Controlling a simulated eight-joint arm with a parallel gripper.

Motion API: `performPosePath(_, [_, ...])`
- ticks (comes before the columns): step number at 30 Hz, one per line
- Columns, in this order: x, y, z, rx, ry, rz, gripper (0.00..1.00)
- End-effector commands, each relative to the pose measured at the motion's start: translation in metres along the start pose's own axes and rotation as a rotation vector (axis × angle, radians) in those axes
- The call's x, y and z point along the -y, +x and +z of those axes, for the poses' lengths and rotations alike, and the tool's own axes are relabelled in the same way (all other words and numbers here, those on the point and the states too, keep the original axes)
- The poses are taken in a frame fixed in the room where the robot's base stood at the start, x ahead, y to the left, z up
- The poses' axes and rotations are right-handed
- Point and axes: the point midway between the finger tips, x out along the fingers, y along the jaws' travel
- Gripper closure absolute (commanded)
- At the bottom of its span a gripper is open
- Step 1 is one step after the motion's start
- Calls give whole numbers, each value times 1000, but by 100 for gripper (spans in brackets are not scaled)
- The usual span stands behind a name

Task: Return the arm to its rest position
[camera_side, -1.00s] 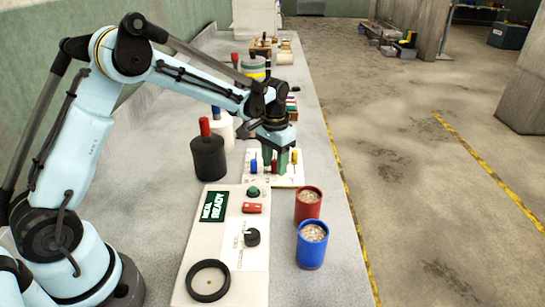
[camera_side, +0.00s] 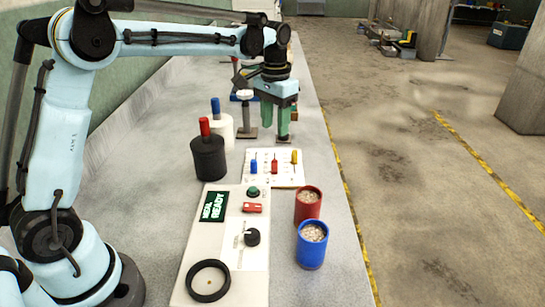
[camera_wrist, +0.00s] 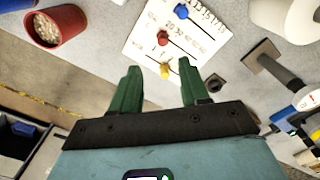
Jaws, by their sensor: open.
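My gripper (camera_side: 275,112) hangs in the air above the bench, fingers pointing down, beyond the white slider board (camera_side: 285,182). Its two green fingers are apart and empty; the wrist view (camera_wrist: 160,75) shows a gap between them. The board carries a blue, a red and a yellow slider knob (camera_wrist: 165,72); the yellow one shows between the fingertips in the wrist view. My fingers look well clear of the board. My arm is raised, with its forearm nearly level.
The bench (camera_side: 160,150) holds a panel (camera_side: 188,262) reading "MEAL READY", with button, switch and knob. A red cup (camera_side: 308,212) and a blue cup (camera_side: 312,254) hold grain. A black canister (camera_side: 208,160) and a white canister (camera_side: 222,138) stand left. A grey stand (camera_side: 246,133) is near my fingers.

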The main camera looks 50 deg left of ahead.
Motion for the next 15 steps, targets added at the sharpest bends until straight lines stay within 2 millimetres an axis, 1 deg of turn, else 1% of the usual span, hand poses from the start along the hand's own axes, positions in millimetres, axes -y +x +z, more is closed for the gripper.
performPosePath(11, [0,-2,0,-1,0,0,55])
performPosePath(15, [-2,-8,7,-24,1,-2,55])
